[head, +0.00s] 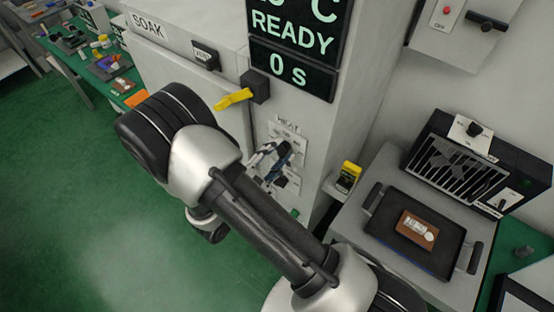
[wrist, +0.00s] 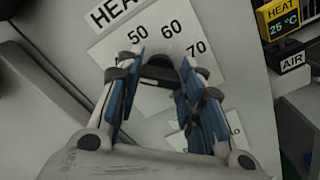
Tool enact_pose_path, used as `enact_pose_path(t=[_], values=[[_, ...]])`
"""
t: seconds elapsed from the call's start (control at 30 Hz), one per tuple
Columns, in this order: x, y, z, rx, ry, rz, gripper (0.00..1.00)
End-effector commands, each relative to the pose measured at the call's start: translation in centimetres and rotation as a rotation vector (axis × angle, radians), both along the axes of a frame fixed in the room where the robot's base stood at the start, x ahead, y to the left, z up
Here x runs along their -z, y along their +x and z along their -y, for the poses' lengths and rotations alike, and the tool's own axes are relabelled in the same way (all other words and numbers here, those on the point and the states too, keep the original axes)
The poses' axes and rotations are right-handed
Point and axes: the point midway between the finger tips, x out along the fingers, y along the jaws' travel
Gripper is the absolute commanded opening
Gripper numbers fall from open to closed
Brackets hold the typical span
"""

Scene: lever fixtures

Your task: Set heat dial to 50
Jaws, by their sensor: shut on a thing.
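The heat dial (wrist: 160,69) is a dark knob on a white scale plate (wrist: 178,22) under the HEAT label. In the wrist view the numbers 50, 60 and 70 show around it. My gripper (wrist: 162,86) has its blue-padded fingers on either side of the knob and is shut on it. The fingers hide much of the knob and the rest of the scale, so I cannot tell where its pointer stands. In the head view my gripper (head: 274,163) is at the plate (head: 291,142) on the cabinet's front, partly behind my arm.
A yellow display (wrist: 285,22) reads HEAT 25 °C. A yellow lever (head: 233,99) sticks out above left of the dial. A second plate sits just below, partly hidden. A black tray (head: 382,228) with a brown block (head: 417,229) stands on the right bench.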

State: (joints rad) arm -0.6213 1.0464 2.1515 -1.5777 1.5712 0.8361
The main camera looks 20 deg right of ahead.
Motion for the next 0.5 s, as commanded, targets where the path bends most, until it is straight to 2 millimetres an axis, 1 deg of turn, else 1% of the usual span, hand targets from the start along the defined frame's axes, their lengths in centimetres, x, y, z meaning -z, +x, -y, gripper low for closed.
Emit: enact_pose_path(t=[0.03,0.5], values=[[0.47,0.00,0.00,0.000,0.026,0.036,0.11],[0.59,-0.04,0.03,0.000,0.283,0.389,0.11]])
